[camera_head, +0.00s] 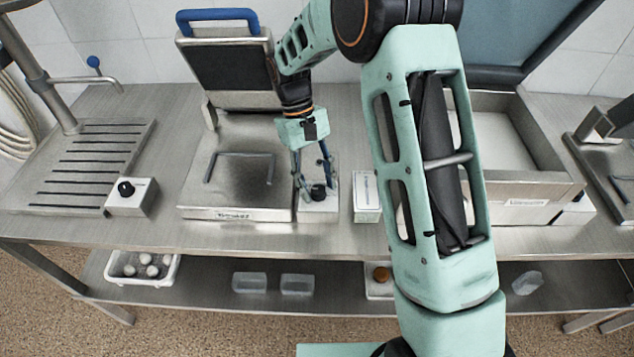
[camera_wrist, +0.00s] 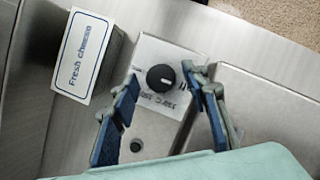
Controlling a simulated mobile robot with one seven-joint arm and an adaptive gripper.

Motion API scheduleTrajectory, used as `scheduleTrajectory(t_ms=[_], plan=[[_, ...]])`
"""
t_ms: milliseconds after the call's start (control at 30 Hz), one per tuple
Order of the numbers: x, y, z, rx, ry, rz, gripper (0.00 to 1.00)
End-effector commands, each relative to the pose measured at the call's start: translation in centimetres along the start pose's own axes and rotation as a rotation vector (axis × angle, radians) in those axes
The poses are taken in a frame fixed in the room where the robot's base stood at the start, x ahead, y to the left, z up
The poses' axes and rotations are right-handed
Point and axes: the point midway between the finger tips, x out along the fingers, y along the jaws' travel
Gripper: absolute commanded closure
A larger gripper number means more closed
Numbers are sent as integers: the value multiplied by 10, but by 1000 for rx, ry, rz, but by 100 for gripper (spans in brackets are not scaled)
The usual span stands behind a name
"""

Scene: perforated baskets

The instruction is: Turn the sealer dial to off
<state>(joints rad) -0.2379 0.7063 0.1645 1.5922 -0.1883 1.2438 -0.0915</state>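A round black dial (camera_head: 318,192) sits on a small metal control box (camera_head: 318,206) on the counter. In the wrist view the dial (camera_wrist: 160,77) has a pale pointer mark toward its right side, and the printing on its plate (camera_wrist: 153,49) is too blurred to read. My gripper (camera_head: 315,180) is over this box, pointing down. In the wrist view my gripper (camera_wrist: 160,73) is open, with one blue finger on each side of the dial and visible gaps between. I cannot tell which machine this dial belongs to.
A press with a raised lid (camera_head: 226,62) stands left of the box. A "Fresh cheese" card box (camera_head: 367,197) is close on the right. An open-lidded metal chamber (camera_head: 525,195) is farther right. Another dial box (camera_head: 132,196) stands at left.

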Motion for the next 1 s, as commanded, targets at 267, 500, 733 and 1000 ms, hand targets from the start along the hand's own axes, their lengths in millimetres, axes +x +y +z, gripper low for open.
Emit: scheduleTrajectory(t_ms=[267, 500, 733, 1000], plan=[[-4, 0, 0, 1, 1, 0, 58], [-44, 0, -1, 1, 5, 0, 58], [-93, 0, -1, 0, 3, 0, 58], [-118, 0, 0, 0, 1, 0, 58]])
